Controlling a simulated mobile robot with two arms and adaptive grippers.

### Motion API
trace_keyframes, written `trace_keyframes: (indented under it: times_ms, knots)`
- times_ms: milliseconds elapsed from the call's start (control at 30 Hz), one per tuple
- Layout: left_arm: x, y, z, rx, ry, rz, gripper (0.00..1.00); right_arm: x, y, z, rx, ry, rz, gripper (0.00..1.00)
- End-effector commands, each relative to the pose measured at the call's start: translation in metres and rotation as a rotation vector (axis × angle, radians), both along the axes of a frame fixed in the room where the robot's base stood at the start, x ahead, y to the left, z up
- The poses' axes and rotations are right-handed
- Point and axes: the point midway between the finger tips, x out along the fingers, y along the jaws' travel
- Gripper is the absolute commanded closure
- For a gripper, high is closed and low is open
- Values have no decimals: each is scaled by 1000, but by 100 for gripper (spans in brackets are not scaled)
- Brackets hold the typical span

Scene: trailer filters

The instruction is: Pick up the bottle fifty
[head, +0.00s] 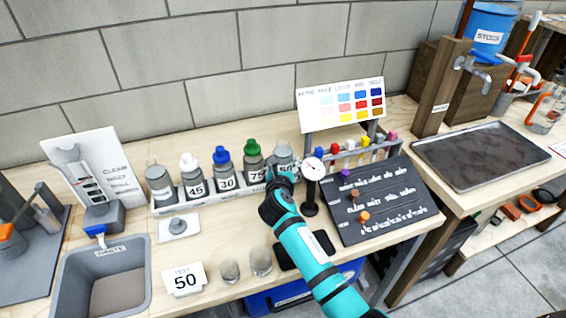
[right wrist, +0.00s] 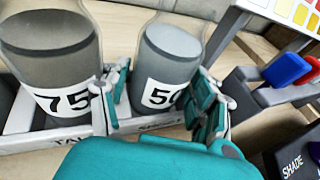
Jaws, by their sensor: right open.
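The bottle fifty (head: 285,154) stands at the right end of the white bottle rack (head: 222,194), its lower part mostly hidden behind my right gripper (head: 282,178). In the right wrist view the bottle fifty (right wrist: 167,62) is a clear bottle with grey contents and a white label, partly covered by a finger. My right gripper (right wrist: 162,104) is open, with one finger on each side of the bottle. I cannot tell whether the fingers touch it. The left finger sits in the narrow gap beside the bottle 75 (right wrist: 55,62). My left gripper is not in view.
Bottles 30 (head: 223,166) and 45 (head: 191,173) share the rack. A round gauge on a black stand (head: 311,195) is close right of my gripper, before a dark board (head: 385,205). A color chart (head: 341,103) stands behind. A "50" card (head: 184,280) is in front.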

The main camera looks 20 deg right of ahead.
Motion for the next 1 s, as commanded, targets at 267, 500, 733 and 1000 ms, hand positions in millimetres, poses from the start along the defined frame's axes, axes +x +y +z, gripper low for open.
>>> trace_keyframes:
  times_ms: [267, 500, 733, 1000]
  knots:
    - [-3, -1, 0, -1, 4, 1, 60, 0, 1, 0, 1, 0, 1, 52]
    - [-2, -1, 0, -1, 4, 1, 60, 0, 1, 0, 0, 0, 1, 83]
    - [-2, -1, 0, -1, 3, 1, 60, 0, 1, 2, -1, -3, 1, 97]
    - [-2, -2, 2, -2, 2, 1, 60, 0, 0, 10, -1, -5, 0, 97]
